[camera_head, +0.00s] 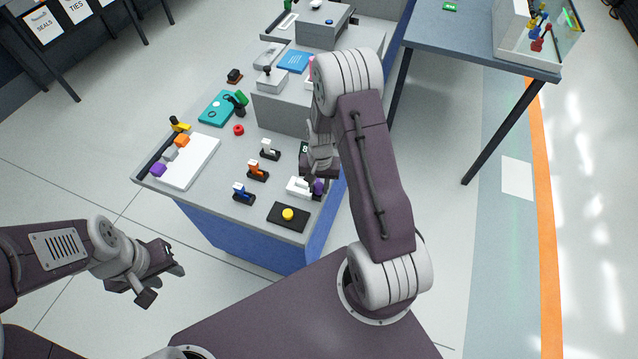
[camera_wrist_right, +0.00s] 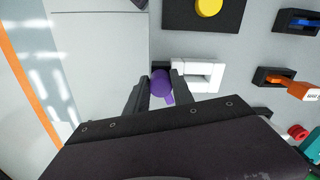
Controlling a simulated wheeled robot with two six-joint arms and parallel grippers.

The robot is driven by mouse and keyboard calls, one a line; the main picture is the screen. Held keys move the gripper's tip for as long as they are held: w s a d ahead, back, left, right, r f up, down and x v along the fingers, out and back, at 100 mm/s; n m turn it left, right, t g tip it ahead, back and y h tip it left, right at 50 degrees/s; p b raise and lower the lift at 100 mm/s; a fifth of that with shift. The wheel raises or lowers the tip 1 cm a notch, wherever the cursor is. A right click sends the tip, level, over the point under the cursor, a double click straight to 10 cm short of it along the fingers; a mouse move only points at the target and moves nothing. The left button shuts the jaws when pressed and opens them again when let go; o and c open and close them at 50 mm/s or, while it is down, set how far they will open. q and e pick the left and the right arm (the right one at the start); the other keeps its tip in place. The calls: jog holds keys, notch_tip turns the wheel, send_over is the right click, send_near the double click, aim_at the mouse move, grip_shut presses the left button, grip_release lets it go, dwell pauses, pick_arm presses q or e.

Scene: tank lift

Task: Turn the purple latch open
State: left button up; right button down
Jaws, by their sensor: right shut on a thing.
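The purple latch (camera_head: 319,187) is at the right edge of the grey worktop, beside a white bracket (camera_head: 298,187). In the right wrist view the purple latch (camera_wrist_right: 161,85) lies between the fingers of my right gripper (camera_wrist_right: 158,92), with the white bracket (camera_wrist_right: 205,72) just to its right. My right gripper (camera_head: 318,180) is shut on the latch; its fingers partly hide it in the head view. My left gripper (camera_head: 163,284) is open and empty, over the floor left of the worktop.
A black plate with a yellow button (camera_head: 288,214) lies close in front of the bracket. Blue (camera_head: 243,194), orange (camera_head: 257,170) and white (camera_head: 269,149) switches stand to the left. A white tray (camera_head: 196,172) with coloured blocks is at the far left.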

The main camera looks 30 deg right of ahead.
aim_at(319, 186)
jog(key=shift+w+r+m+p, duration=0.1)
jog(key=shift+m+p, duration=0.65)
jog(key=shift+m, duration=1.65)
jog(key=c, duration=1.1)
grip_release()
notch_tip(319, 186, up, 9)
